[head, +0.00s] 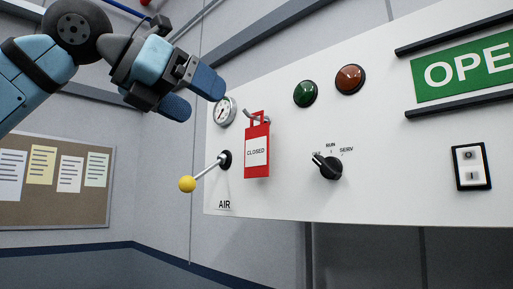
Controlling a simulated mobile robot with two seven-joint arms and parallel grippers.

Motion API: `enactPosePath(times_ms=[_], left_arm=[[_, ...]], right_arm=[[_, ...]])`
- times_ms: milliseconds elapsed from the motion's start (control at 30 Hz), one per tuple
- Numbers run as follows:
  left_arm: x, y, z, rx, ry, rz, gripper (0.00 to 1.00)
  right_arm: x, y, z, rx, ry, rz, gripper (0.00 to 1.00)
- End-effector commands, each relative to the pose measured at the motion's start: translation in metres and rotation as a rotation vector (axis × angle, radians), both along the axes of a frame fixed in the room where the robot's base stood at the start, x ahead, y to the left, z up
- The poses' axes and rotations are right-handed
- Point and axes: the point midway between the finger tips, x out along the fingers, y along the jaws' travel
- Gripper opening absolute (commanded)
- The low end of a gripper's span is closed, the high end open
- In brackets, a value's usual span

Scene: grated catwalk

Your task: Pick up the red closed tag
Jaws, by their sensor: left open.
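The red closed tag (257,171) hangs on a small metal hook on the white panel (290,203). It has a white label that reads CLOSED, and the hook passes at its top opening. My left gripper (191,94) is at the upper left, up and to the left of the tag. Its two blue fingers are apart, with nothing seen between them. It is clear of the tag in the picture. My right gripper is not in the head view.
A gauge (224,111) and a yellow-knobbed lever (187,184) are left of the tag. Green (305,94) and red (349,79) lights, a rotary switch (328,167), a rocker switch (471,166) and a green OPEN sign (465,69) are to its right. A notice board (98,212) hangs at left.

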Motion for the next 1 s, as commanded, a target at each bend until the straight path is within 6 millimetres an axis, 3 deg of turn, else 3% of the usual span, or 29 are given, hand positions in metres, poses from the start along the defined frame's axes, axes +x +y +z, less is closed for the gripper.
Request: enactPosePath(times_ms=[167, 533, 833, 1000], left_arm=[[0.000, 0.010, 0.015, 0.037, -0.026, 0.082, 0.94], [0.044, -0.035, -0.002, 0.038, -0.025, 0.083, 0.94], [0.056, -0.049, -0.010, 0.038, -0.026, 0.082, 0.94], [0.067, -0.068, -0.017, 0.040, -0.024, 0.081, 0.94]], right_arm=[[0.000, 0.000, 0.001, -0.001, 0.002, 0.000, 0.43], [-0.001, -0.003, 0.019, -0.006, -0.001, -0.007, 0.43], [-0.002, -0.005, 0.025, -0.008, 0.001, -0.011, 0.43], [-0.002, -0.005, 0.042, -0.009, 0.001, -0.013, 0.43]])
